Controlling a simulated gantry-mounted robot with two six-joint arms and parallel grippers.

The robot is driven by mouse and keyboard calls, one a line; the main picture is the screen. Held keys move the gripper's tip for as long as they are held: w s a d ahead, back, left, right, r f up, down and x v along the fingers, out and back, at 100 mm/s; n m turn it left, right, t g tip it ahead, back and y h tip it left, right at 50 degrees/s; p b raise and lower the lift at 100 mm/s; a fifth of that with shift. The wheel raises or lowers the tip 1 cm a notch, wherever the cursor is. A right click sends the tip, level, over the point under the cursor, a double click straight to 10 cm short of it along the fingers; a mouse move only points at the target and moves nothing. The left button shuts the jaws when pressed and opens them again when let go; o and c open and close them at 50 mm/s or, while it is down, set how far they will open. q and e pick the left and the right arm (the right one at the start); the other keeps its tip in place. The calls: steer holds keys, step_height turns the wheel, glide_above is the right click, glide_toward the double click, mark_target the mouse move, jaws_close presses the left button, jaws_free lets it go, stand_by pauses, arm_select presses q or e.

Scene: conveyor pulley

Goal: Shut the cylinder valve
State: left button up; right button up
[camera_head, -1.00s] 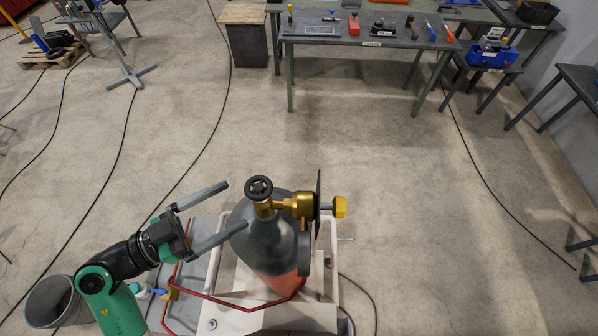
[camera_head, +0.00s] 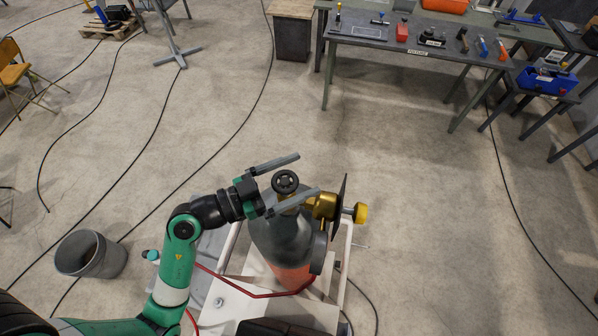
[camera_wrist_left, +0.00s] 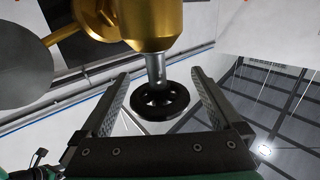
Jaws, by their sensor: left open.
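The gas cylinder (camera_head: 278,236), grey above and orange-red below, stands upright on a white cart. Its black round valve handwheel (camera_head: 285,182) sits on top; it also shows in the left wrist view (camera_wrist_left: 160,101). A brass regulator (camera_head: 324,206) with a yellow knob (camera_head: 360,212) is fixed to the valve's right side. My left gripper (camera_head: 308,172) is open, with one finger on each side of the handwheel. In the left wrist view the handwheel lies between the fingers, with visible gaps on both sides. My right gripper is not in view.
A red hose (camera_head: 255,294) curves around the cylinder's base. A grey bucket (camera_head: 91,254) stands on the floor at the left. A workbench (camera_head: 383,41) with several tools stands at the back. Black cables cross the open floor.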

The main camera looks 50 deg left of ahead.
arm_select(q)
steer(key=shift+w+d, duration=0.1)
steer(key=shift+w, duration=0.25)
steer(key=c, duration=1.4)
